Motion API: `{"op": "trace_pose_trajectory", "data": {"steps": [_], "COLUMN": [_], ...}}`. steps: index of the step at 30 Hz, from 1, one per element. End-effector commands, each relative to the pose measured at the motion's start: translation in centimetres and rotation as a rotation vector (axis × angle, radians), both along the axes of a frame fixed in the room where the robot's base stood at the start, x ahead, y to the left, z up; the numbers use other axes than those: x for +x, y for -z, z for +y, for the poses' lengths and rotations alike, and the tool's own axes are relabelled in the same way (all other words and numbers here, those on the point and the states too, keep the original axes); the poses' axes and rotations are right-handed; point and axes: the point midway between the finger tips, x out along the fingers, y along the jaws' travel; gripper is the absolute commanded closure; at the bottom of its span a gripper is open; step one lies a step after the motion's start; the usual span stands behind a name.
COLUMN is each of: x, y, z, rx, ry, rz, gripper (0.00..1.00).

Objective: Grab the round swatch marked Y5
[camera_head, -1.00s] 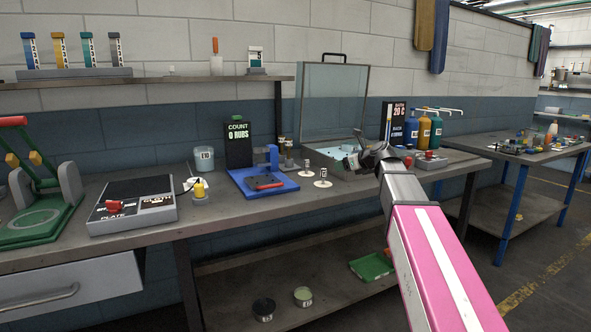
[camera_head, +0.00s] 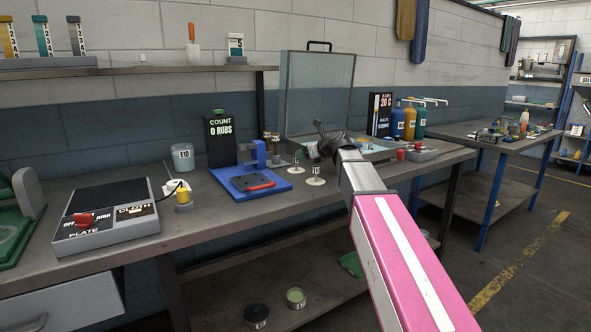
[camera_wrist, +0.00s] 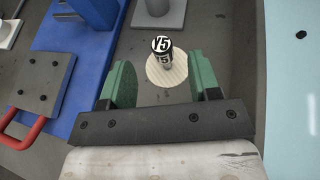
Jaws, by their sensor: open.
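The round swatch marked Y5 (camera_wrist: 180,77) is a pale, ribbed disc on the grey bench in the wrist view. A short upright post with a black and white Y5 label (camera_wrist: 162,52) stands on it. My gripper (camera_wrist: 163,80) is open and empty, its two green fingers to either side of the near part of the disc in the picture. In the head view my gripper (camera_head: 322,145) is above the bench, near two small labelled discs, one of them at the front (camera_head: 315,182). Their labels are too small to read there.
A blue stand with a dark plate and red handle (camera_head: 252,184) lies left of the discs. A pale blue tray (camera_wrist: 295,70) is at the right in the wrist view. A grey post (camera_wrist: 160,12) stands just beyond the swatch. Bottles (camera_head: 409,122) stand farther right.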

Motion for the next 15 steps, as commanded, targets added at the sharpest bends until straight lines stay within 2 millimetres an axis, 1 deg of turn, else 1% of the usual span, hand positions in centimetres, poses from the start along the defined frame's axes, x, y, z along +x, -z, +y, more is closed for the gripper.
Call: {"op": "trace_pose_trajectory", "data": {"steps": [8, 15], "x": [1.4, 3.3], "y": [1.0, 2.3], "z": [1.4, 3.6], "rx": [-0.001, -0.001], "ry": [-0.001, -0.001], "rz": [0.001, 0.001], "gripper": [0.43, 0.43]}}
